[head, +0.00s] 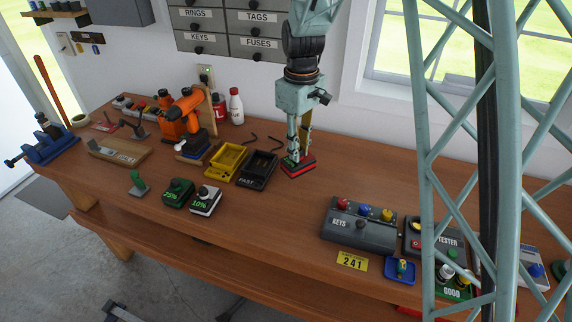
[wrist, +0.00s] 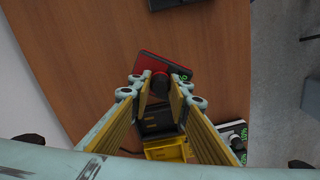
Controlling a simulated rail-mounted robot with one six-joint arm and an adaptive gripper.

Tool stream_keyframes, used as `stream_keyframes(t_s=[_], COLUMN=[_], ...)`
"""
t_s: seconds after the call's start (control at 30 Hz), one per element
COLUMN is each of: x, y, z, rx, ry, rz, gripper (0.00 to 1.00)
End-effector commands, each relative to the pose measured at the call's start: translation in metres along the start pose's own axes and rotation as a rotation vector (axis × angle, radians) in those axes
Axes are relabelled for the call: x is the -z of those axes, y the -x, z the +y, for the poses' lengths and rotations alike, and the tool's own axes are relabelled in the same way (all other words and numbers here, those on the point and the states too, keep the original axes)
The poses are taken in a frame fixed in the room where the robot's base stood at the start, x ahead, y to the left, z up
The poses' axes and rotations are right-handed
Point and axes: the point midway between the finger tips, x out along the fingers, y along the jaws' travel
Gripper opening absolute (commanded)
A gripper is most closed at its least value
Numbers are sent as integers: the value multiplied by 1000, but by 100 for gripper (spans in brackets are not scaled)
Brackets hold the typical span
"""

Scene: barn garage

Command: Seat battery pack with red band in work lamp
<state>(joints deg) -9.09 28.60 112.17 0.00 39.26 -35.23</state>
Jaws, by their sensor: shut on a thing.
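My gripper (head: 298,150) points down over the bench and is shut on the black knob of the battery pack with red band (head: 299,167). In the wrist view the pack (wrist: 165,70) shows its red case beyond the fingertips (wrist: 160,88), with green marking at its right edge. The pack is at or just above the bench top; I cannot tell if it touches. An orange device (head: 180,120), which looks like the work lamp, stands further left on the bench. Its battery socket cannot be made out clearly.
A black FAST charger (head: 258,170) and a yellow tray (head: 228,160) sit just left of the pack. A green 25% pack (head: 178,193) and a white 10% pack (head: 206,201) stand nearer the front edge. The KEYS box (head: 358,232) is at right. Bare bench lies between.

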Motion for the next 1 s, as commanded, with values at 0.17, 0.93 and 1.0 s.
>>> stream_keyframes(t_s=[0.17,0.93,1.0], x=[-13,-60,-60], y=[11,52,52], z=[29,92,92], rx=[-2,-1,0], ry=[-209,-776,-777], rz=[3,2,2], gripper=[0,0,0])
